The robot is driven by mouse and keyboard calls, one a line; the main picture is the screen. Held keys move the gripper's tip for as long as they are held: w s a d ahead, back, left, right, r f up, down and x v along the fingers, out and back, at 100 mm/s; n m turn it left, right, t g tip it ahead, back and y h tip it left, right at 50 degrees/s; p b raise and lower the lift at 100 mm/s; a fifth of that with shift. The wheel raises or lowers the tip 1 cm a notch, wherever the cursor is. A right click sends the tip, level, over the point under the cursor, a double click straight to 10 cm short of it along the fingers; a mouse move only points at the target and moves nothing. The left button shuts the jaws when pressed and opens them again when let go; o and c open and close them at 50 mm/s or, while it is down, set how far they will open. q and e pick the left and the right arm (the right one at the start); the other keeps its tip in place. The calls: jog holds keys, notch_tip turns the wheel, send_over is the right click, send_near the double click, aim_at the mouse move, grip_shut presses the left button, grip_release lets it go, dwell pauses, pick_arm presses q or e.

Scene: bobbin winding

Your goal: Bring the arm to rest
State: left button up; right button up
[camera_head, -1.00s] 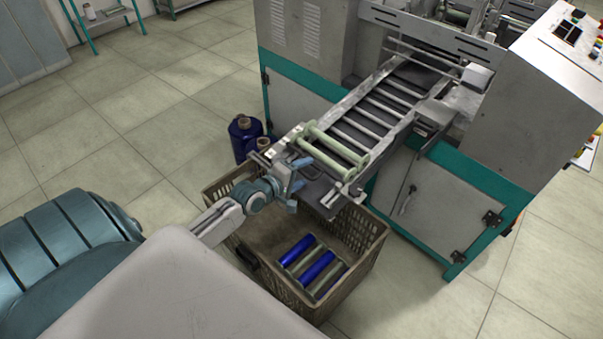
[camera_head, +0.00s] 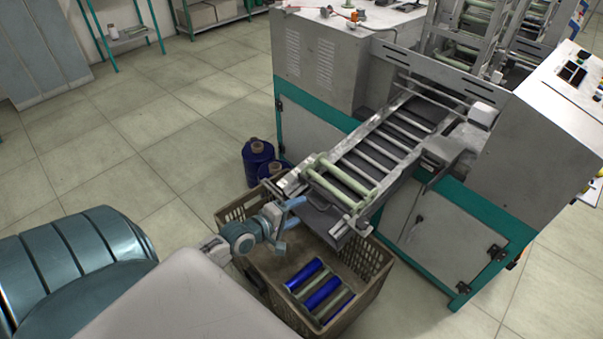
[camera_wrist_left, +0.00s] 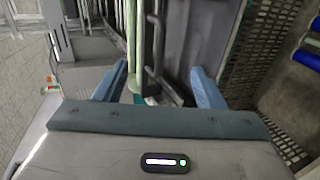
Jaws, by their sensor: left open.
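My left gripper (camera_head: 287,224) is above the near left part of the crate, just off the lower end of the machine's chute. Its two blue fingers stand apart in the left wrist view (camera_wrist_left: 160,88), with nothing held between them. Beyond the fingers, a pale green bobbin (camera_wrist_left: 133,40) and grey metal parts of the chute end show in that view. My right gripper is not in view.
The brown crate (camera_head: 378,275) holds several blue and grey-green bobbins (camera_head: 320,289). The chute (camera_head: 385,150) of the winding machine carries pale green bobbins (camera_head: 347,178) at its lower end. Blue yarn cones (camera_head: 257,163) stand on the floor. Open floor lies left.

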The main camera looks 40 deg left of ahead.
pick_arm(q)
jog(key=shift+s+r, duration=0.2)
jog(key=shift+s, duration=0.3)
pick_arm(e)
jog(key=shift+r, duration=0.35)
